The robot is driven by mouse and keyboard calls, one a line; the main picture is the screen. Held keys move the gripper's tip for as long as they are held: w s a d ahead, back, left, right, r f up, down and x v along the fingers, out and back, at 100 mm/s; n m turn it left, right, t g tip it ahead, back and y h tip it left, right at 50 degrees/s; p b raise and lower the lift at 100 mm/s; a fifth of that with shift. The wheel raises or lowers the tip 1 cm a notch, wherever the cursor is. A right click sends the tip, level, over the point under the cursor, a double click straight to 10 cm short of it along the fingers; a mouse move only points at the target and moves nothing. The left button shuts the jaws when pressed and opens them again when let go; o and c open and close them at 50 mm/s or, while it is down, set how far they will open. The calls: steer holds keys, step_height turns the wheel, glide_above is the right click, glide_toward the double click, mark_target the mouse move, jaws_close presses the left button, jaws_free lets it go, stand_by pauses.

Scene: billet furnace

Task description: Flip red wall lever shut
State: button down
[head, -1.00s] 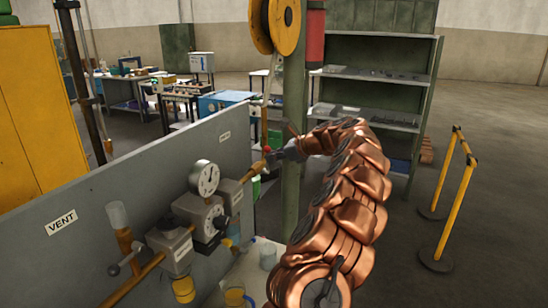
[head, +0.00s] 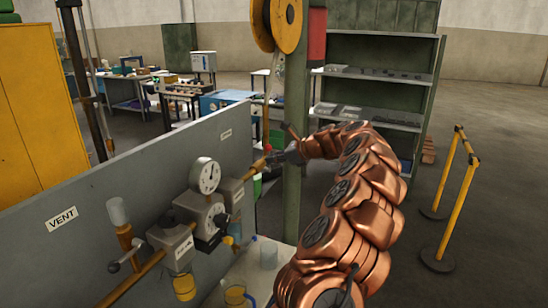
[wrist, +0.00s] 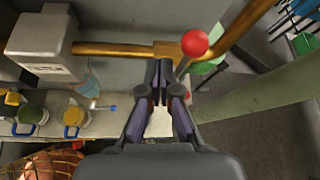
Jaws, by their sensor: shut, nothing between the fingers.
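The red ball knob (wrist: 194,43) of the wall lever stands out beside the brass pipe (wrist: 120,49) in the wrist view, with a short metal stem under it. In the head view the red knob (head: 267,148) is small, at the far end of the grey panel. My gripper (wrist: 160,64) is shut and empty, its fingertips at the pipe and just left of the lever's stem; I cannot tell whether they touch. In the head view my gripper (head: 272,159) is small and partly blends with the pipe fittings.
The grey panel (head: 100,190) carries a pressure gauge (head: 205,175), valve boxes and a VENT label (head: 62,219). A green post (head: 293,120) stands close to my arm. Jugs stand on a ledge (wrist: 105,124) below the pipe. Yellow barrier posts (head: 455,210) stand at right.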

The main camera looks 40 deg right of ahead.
steer(key=s+d+r+b, duration=0.1)
steer(key=s+d+b, duration=0.2)
steer(key=s+d, duration=0.2)
steer(key=shift+s+d+b, duration=0.3)
steer(key=shift+s+b, duration=0.05)
steer(key=shift+s, duration=0.9)
steer(key=shift+a, duration=0.15)
